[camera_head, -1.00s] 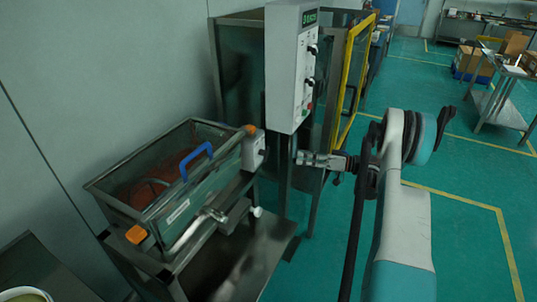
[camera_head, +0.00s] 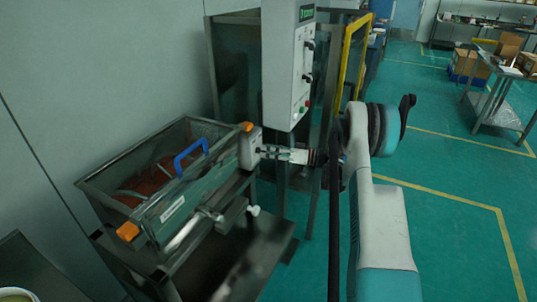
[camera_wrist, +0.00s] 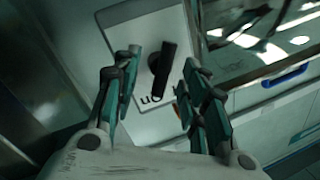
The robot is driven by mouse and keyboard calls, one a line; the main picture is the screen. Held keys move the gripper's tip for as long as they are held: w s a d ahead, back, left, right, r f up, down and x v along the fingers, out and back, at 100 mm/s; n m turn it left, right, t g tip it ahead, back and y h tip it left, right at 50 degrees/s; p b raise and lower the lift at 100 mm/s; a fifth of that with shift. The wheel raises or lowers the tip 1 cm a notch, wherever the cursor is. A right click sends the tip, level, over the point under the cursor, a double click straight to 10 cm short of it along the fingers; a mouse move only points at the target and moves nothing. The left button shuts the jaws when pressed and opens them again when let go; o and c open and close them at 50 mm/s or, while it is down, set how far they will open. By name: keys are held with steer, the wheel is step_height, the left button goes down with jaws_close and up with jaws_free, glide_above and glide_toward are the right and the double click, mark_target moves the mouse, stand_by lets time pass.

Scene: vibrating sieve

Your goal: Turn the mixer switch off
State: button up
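The mixer (camera_head: 172,208) is a clear-walled metal bin with a blue handle, at left in the head view. Its pale switch box (camera_head: 249,148) sits on its right end. In the wrist view the white switch panel (camera_wrist: 120,36) carries a black elongated knob (camera_wrist: 163,68), slightly tilted from vertical in the picture, and the letters "ON". My gripper (camera_head: 264,152) is at the right face of the switch box. In the wrist view my gripper (camera_wrist: 161,60) is open, one finger on each side of the knob. I cannot tell whether a finger touches it.
A tall white control box (camera_head: 286,65) with knobs and buttons stands just behind my gripper. A yellow-framed guard (camera_head: 349,60) is to its right. A metal table (camera_head: 497,100) stands far right. The green floor (camera_head: 450,160) between is clear.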

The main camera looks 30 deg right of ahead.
steer(key=shift+w+a, duration=0.15)
jaws_close()
stand_by(0.4)
steer(key=n+h, duration=0.1)
steer(key=n, duration=0.2)
steer(key=n+h, duration=0.1)
steer(key=n, duration=0.3)
steer(key=n+h, duration=0.1)
steer(key=n, duration=0.2)
steer(key=shift+s+a+r+n, duration=0.2)
steer(key=shift+a+r+n, duration=0.1)
steer(key=shift+r, duration=0.05)
stand_by(0.4)
